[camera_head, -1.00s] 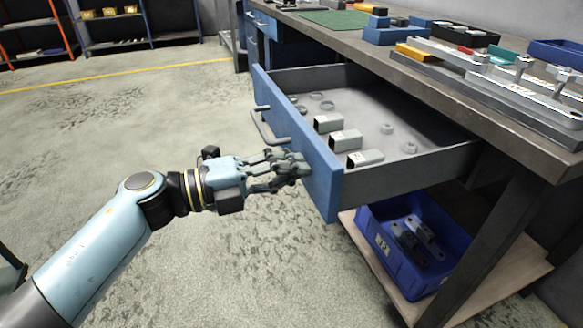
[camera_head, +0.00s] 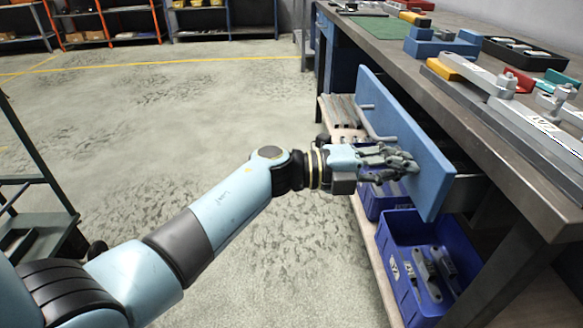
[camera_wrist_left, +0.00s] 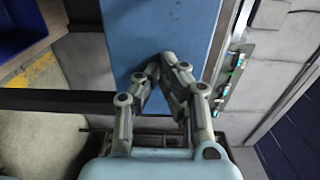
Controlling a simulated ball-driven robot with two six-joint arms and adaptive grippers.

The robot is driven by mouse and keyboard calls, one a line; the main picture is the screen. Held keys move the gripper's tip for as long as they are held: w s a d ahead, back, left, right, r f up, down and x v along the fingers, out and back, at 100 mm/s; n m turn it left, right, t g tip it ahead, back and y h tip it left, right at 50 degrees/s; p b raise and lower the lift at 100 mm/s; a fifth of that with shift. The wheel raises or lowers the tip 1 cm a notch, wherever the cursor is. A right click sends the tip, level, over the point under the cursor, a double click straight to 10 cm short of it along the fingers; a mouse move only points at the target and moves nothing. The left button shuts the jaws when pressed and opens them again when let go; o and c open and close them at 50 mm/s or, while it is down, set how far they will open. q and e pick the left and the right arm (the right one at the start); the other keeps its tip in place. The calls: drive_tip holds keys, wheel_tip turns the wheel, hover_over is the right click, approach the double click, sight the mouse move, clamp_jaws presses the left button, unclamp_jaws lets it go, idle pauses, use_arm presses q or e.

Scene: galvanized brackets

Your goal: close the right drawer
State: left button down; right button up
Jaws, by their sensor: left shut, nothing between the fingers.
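The right drawer (camera_head: 400,135) has a blue front with a grey bar handle (camera_head: 374,124). It stands a little way out from under the workbench, and its inside is mostly hidden behind the front. My left gripper (camera_head: 408,165) is shut and empty, with its fingertips at the outer face of the drawer front, right of the handle. In the left wrist view the fingertips (camera_wrist_left: 164,62) lie against or very close to the blue front (camera_wrist_left: 160,25). My right gripper is in neither view.
Blue bins (camera_head: 405,295) with metal brackets stand on the lower shelf beneath the drawer. The workbench top (camera_head: 480,130) carries fixtures, blocks and trays. A dark green cart frame (camera_head: 45,180) stands at the left. The floor between is clear.

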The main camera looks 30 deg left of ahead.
sight(424, 165)
use_arm(q)
drive_tip(key=x, duration=0.4)
drive_tip(key=shift+w+d, duration=0.15)
drive_tip(key=shift+d, duration=0.05)
drive_tip(key=shift+w+d, duration=0.3)
drive_tip(key=shift+d, duration=0.2)
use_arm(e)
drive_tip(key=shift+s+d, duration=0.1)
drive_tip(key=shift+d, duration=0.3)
use_arm(q)
drive_tip(key=shift+w+r, duration=0.1)
